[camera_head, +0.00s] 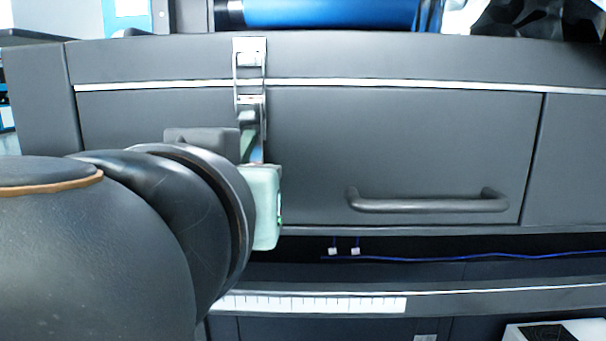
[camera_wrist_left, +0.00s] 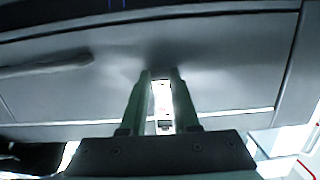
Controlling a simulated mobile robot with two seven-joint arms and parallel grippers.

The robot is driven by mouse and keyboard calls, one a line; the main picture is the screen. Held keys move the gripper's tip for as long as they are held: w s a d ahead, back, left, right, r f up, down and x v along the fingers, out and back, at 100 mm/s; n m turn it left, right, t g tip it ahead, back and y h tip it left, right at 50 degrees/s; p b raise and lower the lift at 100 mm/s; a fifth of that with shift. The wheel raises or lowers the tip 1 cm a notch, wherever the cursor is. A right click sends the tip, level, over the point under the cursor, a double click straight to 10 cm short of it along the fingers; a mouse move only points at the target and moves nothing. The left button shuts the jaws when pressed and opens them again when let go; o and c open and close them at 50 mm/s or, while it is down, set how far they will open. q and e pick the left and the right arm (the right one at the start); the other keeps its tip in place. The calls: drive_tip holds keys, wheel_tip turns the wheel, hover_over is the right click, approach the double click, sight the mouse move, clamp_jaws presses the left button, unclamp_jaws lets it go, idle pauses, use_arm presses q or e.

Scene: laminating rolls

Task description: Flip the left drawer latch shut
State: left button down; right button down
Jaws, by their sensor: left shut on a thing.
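The left drawer latch (camera_head: 249,75) is a shiny metal toggle latch on the front of the dark grey drawer (camera_head: 400,140). It runs from the upper panel across the bright trim strip to the drawer face. My left gripper (camera_head: 248,120) reaches up to the latch's lower end from below. Its arm hides the lower left of the drawer. In the left wrist view, my left gripper (camera_wrist_left: 160,76) has its greenish fingers close on both sides of the bright latch (camera_wrist_left: 162,100), shut on it. The exact contact is too small to tell. My right gripper is not in view.
A dark bar handle (camera_head: 428,203) sticks out from the drawer to the right of my gripper. A blue roll (camera_head: 330,13) lies on top of the cabinet. Below the drawer is an open gap with a blue cable (camera_head: 450,258). The drawer front between latch and handle is clear.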

use_arm(q)
drive_tip(key=shift+r, duration=0.1)
drive_tip(key=c, duration=0.6)
unclamp_jaws()
drive_tip(key=shift+c, duration=0.2)
